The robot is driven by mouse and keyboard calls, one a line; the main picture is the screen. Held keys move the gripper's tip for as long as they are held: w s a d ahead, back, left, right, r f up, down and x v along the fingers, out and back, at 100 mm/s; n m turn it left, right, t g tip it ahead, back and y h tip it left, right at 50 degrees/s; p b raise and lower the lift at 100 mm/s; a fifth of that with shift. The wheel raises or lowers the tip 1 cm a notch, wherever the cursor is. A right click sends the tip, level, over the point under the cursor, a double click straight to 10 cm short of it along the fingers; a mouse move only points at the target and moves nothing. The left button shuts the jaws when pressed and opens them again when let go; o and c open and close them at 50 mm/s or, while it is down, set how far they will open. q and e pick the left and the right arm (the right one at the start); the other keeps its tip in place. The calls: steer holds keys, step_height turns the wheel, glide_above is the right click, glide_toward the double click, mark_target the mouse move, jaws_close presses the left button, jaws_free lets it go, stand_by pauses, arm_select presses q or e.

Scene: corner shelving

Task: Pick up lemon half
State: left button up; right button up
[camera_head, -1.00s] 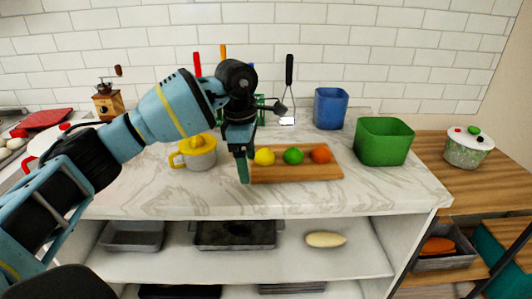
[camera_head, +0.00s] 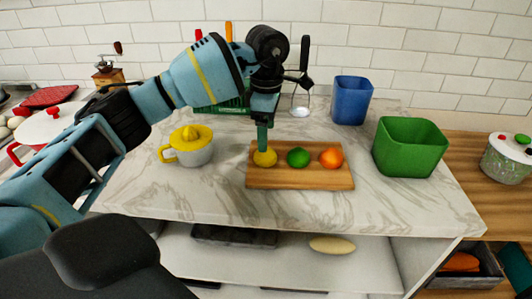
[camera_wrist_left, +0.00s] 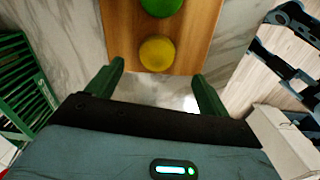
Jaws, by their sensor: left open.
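The yellow lemon half (camera_head: 265,158) lies at the left end of a wooden cutting board (camera_head: 300,180) on the marble counter. My left gripper (camera_head: 263,148) points down right at the lemon half and covers part of it in the head view. In the left wrist view the lemon half (camera_wrist_left: 157,53) sits just ahead of the gap between the two green fingers (camera_wrist_left: 157,78). The fingers are open and nothing is between them. My right gripper is not in view.
A green lime (camera_head: 298,157) and an orange (camera_head: 331,157) share the board. A yellow-topped juicer cup (camera_head: 190,147) stands to the left. A green bin (camera_head: 410,148) and a blue bin (camera_head: 351,101) stand to the right. The front of the counter is clear.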

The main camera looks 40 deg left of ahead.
mark_target(268, 159)
arm_select(q)
steer(key=shift+w+f, duration=0.15)
steer(key=shift+f, duration=0.65)
steer(key=shift+a+f, duration=0.15)
steer(key=shift+f, duration=1.1)
steer(key=shift+a+f, duration=0.15)
steer(key=shift+f, duration=1.1)
steer(key=c, duration=1.1)
